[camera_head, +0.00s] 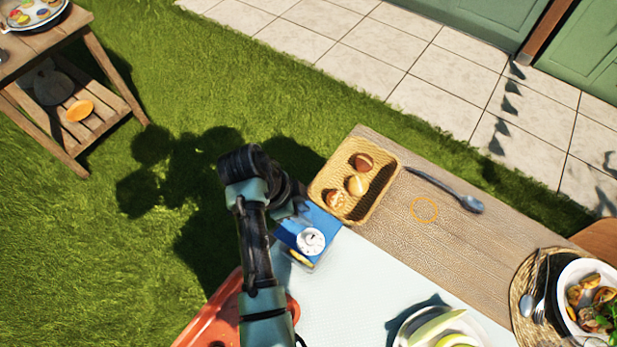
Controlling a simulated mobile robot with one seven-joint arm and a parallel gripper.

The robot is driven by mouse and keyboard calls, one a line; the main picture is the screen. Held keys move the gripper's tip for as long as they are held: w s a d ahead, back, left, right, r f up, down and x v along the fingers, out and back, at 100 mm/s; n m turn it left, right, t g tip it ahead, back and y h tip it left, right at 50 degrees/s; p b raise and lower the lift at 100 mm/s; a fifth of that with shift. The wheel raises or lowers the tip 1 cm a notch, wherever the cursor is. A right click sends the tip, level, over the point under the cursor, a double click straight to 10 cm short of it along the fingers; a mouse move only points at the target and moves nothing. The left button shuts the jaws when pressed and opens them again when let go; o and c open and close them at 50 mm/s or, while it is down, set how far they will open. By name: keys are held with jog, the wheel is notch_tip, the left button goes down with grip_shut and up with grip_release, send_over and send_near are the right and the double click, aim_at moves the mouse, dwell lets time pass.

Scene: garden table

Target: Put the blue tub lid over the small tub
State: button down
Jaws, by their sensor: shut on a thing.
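A blue, roughly rectangular piece with a white round print (311,241) shows at the end of my arm. It looks like the blue tub lid, but I cannot be sure. It is over the left edge of the table, close beside the wicker basket. My gripper (297,208) is at its upper left side; the fingertips are mostly hidden by the wrist, and it appears shut on this blue piece. I cannot make out the small tub for certain. A thin orange ring (425,210) shows on the bare wood to the right.
A wicker basket (376,207) holds rolls. A dark spoon (468,203) lies behind the orange ring. A plate with green slices (402,335) is at the front, and a bowl of food (565,277) on a woven mat at the right. The wood between is mostly clear.

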aim_at(302, 227)
jog(key=shift+s+a+f, duration=0.15)
jog(key=shift+s+f, duration=0.15)
jog(key=shift+s, duration=0.1)
jog(key=shift+f+b, duration=2.5)
jog(key=shift+f, duration=0.3)
jog(key=shift+f+b, duration=0.35)
jog(key=shift+f, duration=0.2)
jog(key=c, duration=0.6)
grip_release()
jog(key=p+v, duration=0.1)
jog(key=v, duration=1.1)
jog(key=shift+r+p, duration=0.1)
jog(key=shift+p, duration=0.2)
jog(key=shift+a+r+p, duration=0.2)
jog(key=shift+r+p, duration=0.2)
jog(key=shift+p, duration=0.05)
